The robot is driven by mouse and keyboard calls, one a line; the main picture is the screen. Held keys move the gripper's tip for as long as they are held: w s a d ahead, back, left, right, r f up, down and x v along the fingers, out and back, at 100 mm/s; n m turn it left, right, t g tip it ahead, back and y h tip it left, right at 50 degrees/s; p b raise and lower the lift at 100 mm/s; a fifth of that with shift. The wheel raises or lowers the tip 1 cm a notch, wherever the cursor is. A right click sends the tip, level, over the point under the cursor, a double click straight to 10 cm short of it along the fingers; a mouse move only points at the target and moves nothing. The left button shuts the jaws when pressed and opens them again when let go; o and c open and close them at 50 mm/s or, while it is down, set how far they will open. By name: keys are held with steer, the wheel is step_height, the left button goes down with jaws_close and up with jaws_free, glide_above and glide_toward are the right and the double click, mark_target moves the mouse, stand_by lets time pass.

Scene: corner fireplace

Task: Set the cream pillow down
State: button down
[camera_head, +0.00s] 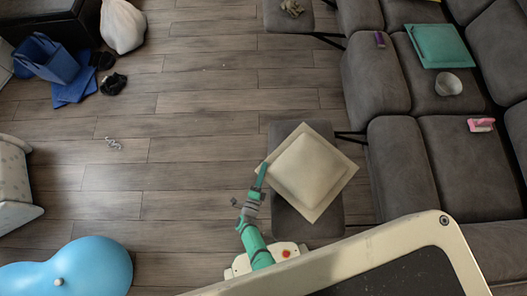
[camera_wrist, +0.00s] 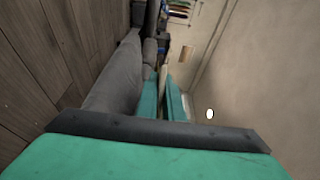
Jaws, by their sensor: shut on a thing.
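The cream pillow (camera_head: 308,172) is square with a flat border and lies over the grey ottoman (camera_head: 310,228) in the head view. My gripper (camera_head: 263,172) is at the pillow's left edge, shut on its border. In the wrist view the teal fingers of my gripper (camera_wrist: 163,98) stand close together, with a thin pale strip between them that seems to be the pillow's edge. The pillow hides much of the ottoman's top. I cannot tell whether the pillow rests on the ottoman or hangs just above it.
A grey sofa (camera_head: 470,165) runs along the right, with a teal pillow (camera_head: 440,46), a bowl (camera_head: 448,84) and a pink item (camera_head: 481,125) on it. A blue ball-like seat (camera_head: 75,268) and a blue bin (camera_head: 47,58) stand left. The wooden floor (camera_head: 190,130) between is mostly clear.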

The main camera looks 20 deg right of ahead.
steer(key=shift+f, duration=0.1)
steer(key=c, duration=1.9)
jaws_free()
steer(key=s+a+r+n+t+y, duration=0.1)
steer(key=s+a+r+n+y, duration=0.4)
steer(key=s+a, duration=0.7)
steer(key=s+r+n+y, duration=0.2)
steer(key=s+r+n, duration=0.2)
steer(key=r+n, duration=0.6)
steer(key=s+d+r+n+y, duration=0.1)
steer(key=s+r+n+y, duration=0.2)
steer(key=r+n, duration=0.7)
step_height(320, 180, up, 14)
steer(key=shift+s+f, duration=0.2)
steer(key=shift+s, duration=1.05)
